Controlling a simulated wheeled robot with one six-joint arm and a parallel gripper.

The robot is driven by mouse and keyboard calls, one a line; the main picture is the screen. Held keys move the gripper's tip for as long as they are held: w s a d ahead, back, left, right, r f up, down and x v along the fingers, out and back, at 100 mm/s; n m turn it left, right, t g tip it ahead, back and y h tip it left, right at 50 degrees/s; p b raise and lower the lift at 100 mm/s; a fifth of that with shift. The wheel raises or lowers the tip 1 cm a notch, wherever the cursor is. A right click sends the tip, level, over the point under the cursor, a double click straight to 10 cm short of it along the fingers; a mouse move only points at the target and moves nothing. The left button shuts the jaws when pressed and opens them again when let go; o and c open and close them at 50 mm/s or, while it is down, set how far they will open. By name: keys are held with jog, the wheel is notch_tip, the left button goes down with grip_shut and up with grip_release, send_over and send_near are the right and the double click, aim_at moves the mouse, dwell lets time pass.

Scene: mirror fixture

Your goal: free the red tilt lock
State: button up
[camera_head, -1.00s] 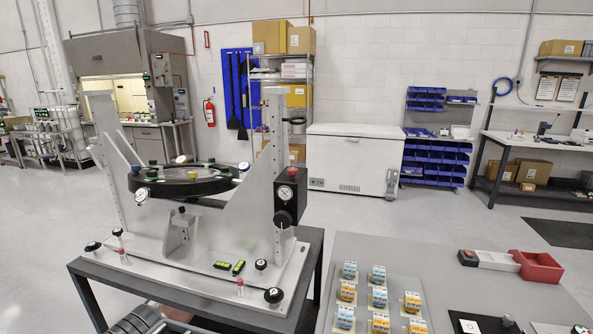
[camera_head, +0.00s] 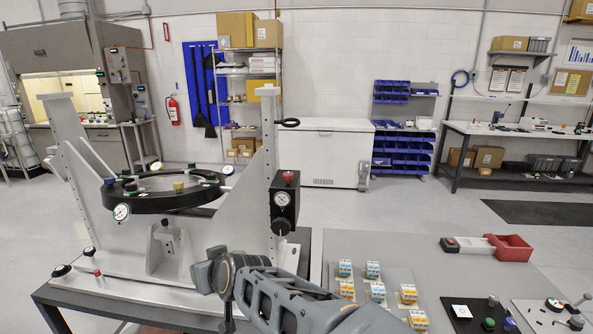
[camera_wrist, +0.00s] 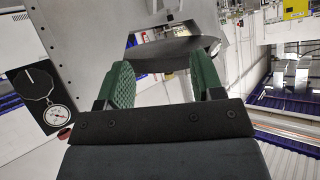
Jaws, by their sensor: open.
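The red knob (camera_head: 289,177), which I take for the red tilt lock, sits on top of a black box with a dial gauge (camera_head: 284,204) on the fixture's right upright. In the wrist view, a bit of red (camera_wrist: 64,132) shows at the box's edge, beside its dial (camera_wrist: 56,115). My gripper (camera_wrist: 164,75) is open, its green-padded fingers apart with nothing held between them. The box lies left of the fingers in that view. In the head view my arm reaches in from the lower right, below the box; the fingers cannot be made out there.
The mirror fixture's black ring (camera_head: 160,198) is held between two pale uprights (camera_head: 268,150). Small knobs stand on its base plate.

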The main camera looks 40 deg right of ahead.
jog(key=w+d+r+m+t+h, duration=0.1)
jog(key=w+d+r+t+h, duration=0.1)
jog(key=w+r, duration=0.2)
jog(key=m+g+h+p, duration=0.3)
jog(key=m+h, duration=0.7)
jog(key=h, duration=0.4)
send_near(286, 176)
jog(key=shift+g, duration=0.3)
jog(key=p+x, duration=0.2)
jog(key=x, duration=0.9)
jog(key=shift+w+a+r+p, duration=0.1)
jog(key=shift+r+p, duration=0.05)
jog(key=shift+p, duration=0.25)
jog(key=c, duration=0.9)
